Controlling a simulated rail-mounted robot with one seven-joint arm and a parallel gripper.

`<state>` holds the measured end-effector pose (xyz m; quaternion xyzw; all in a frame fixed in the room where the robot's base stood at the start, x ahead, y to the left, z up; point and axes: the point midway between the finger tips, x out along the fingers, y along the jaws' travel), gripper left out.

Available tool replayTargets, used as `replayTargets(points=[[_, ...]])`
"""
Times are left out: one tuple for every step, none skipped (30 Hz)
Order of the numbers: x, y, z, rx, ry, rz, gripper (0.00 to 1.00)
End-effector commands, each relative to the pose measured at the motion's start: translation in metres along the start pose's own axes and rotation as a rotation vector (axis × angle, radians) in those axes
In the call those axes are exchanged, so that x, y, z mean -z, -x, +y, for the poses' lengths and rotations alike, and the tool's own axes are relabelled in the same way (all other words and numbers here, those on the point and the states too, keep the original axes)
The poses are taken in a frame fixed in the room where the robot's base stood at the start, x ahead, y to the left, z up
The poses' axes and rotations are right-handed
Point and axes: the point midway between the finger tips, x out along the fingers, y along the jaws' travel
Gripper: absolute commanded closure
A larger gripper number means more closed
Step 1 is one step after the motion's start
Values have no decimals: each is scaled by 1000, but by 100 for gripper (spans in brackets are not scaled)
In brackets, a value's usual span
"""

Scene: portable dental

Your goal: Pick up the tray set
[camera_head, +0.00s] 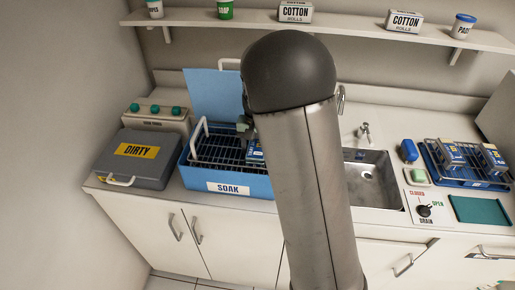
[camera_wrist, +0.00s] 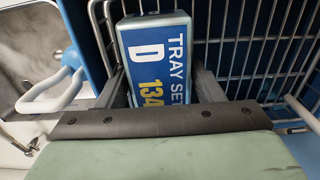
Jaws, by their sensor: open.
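My gripper (camera_wrist: 161,84) is open, with one finger on each side of the tray set's near end. I cannot tell whether the fingers touch it. In the head view, part of a tray set (camera_head: 255,151) shows inside the blue SOAK bin (camera_head: 205,184), beside my arm, which hides the rest. Two more tray sets (camera_head: 451,154) (camera_head: 491,158) stand in the blue rack at the right.
A grey DIRTY case (camera_head: 125,172) lies left of the bin. The bin's blue lid (camera_head: 212,92) stands raised behind it. A white handle (camera_wrist: 50,92) rises near my gripper. The sink (camera_head: 372,180) is right of my arm. A shelf (camera_head: 345,29) runs above the counter.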

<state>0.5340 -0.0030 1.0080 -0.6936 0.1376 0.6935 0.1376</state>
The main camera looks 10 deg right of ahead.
Motion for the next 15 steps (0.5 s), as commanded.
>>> replayTargets(points=[[0, 0, 0, 0, 0, 0, 39], [0, 0, 0, 0, 0, 0, 39], [0, 0, 0, 0, 0, 0, 47], [0, 0, 0, 0, 0, 0, 56], [0, 0, 0, 0, 0, 0, 64], [0, 0, 0, 0, 0, 0, 75], [0, 0, 0, 0, 0, 0, 81], [0, 0, 0, 0, 0, 0, 81], [0, 1, 0, 0, 0, 1, 81], [0, 1, 0, 0, 0, 1, 81], [0, 1, 0, 0, 0, 1, 80], [0, 1, 0, 0, 0, 1, 80], [0, 1, 0, 0, 0, 1, 80], [0, 1, 0, 1, 0, 1, 80], [0, 1, 0, 1, 0, 1, 80]])
